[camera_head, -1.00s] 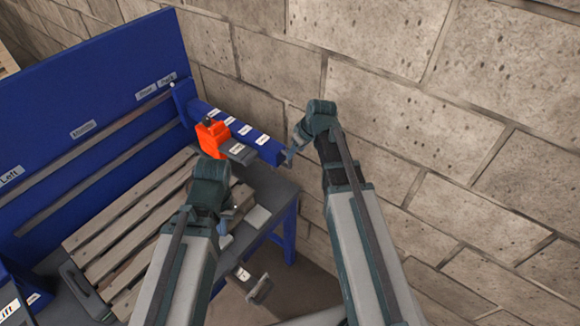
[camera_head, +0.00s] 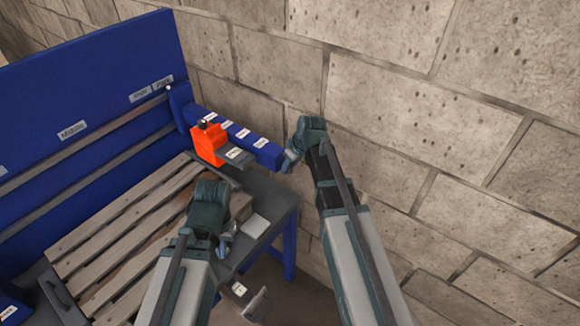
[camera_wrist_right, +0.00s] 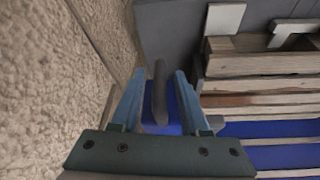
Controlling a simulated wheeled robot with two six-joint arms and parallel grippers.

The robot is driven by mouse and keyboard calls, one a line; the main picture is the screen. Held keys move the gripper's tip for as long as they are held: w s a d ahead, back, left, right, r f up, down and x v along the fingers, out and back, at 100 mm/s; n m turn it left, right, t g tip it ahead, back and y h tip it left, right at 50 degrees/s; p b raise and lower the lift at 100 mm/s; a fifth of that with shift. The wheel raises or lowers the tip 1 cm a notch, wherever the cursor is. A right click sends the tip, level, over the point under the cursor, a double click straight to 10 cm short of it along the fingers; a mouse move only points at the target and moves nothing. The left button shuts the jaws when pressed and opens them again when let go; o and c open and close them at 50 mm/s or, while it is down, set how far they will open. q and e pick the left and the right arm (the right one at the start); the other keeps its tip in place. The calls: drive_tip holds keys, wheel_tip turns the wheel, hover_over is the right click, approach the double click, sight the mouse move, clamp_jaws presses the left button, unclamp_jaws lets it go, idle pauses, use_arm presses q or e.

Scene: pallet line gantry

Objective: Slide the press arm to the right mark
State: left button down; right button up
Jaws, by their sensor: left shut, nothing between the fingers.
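The press arm (camera_head: 250,142) is a blue beam with several small labels, reaching out from a post at the right end of the blue back panel. An orange block (camera_head: 208,145) with a grey plate sits on it. On the panel, a label reads Middle (camera_head: 72,130); two labels (camera_head: 150,89) further right are hard to read, and the post stands just right of them. My right gripper (camera_head: 288,163) is at the beam's free end. In the right wrist view its open fingers (camera_wrist_right: 158,80) stand either side of a dark grey handle (camera_wrist_right: 160,95). My left gripper (camera_head: 228,240) is shut and empty above the bench.
A slatted wooden pallet (camera_head: 125,235) lies on the grey bench (camera_head: 268,200) left of my left arm. A stone block wall (camera_head: 430,130) rises close behind and to the right of the beam. A small grey part (camera_head: 255,303) shows low, below the bench edge.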

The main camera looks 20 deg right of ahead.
clamp_jaws()
idle(1.2)
